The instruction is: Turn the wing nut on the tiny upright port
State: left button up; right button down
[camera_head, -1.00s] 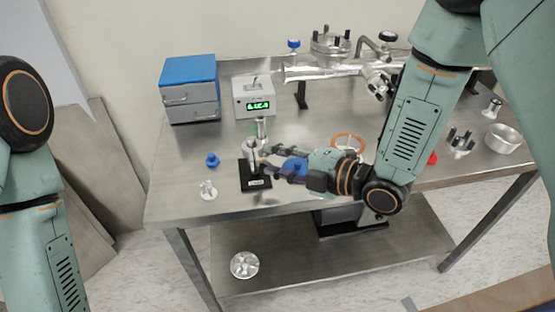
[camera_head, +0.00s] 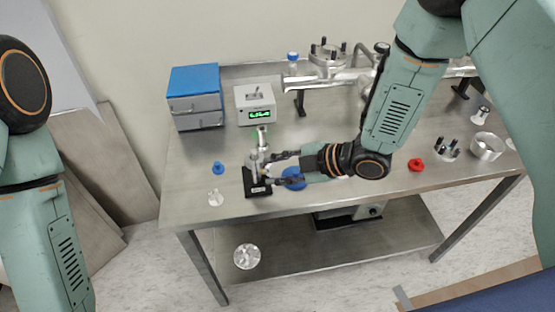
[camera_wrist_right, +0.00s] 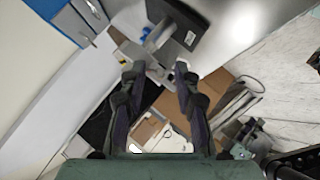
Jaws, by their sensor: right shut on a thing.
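The tiny upright port (camera_head: 263,144) is a slim metal tube on a black base (camera_head: 257,188) near the left front of the table. A metal clamp with the wing nut sits on it; the nut is too small to make out clearly. My right gripper (camera_head: 271,169) reaches in from the right at clamp height, its two dark fingers one behind the other. In the right wrist view my gripper (camera_wrist_right: 156,68) has its fingertips on either side of a metal piece, shut on the wing nut. The black base (camera_wrist_right: 190,32) shows beyond. My left gripper is out of view.
A box with a green display (camera_head: 255,105) and a blue-topped drawer box (camera_head: 195,97) stand behind. A blue cap (camera_head: 218,168) and small metal part (camera_head: 215,198) lie left of the base. A blue round thing (camera_head: 294,178) lies by my right fingers. Pipework (camera_head: 330,78) runs along the back.

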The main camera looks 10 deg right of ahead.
jog(key=shift+m+g+p, duration=0.3)
jog(key=shift+g+p, duration=0.1)
jog(key=shift+p, duration=0.25)
jog(key=c, duration=1)
grip_release()
jog(key=shift+o, duration=0.2)
jog(key=v, duration=1.2)
jog(key=shift+w+a, duration=0.1)
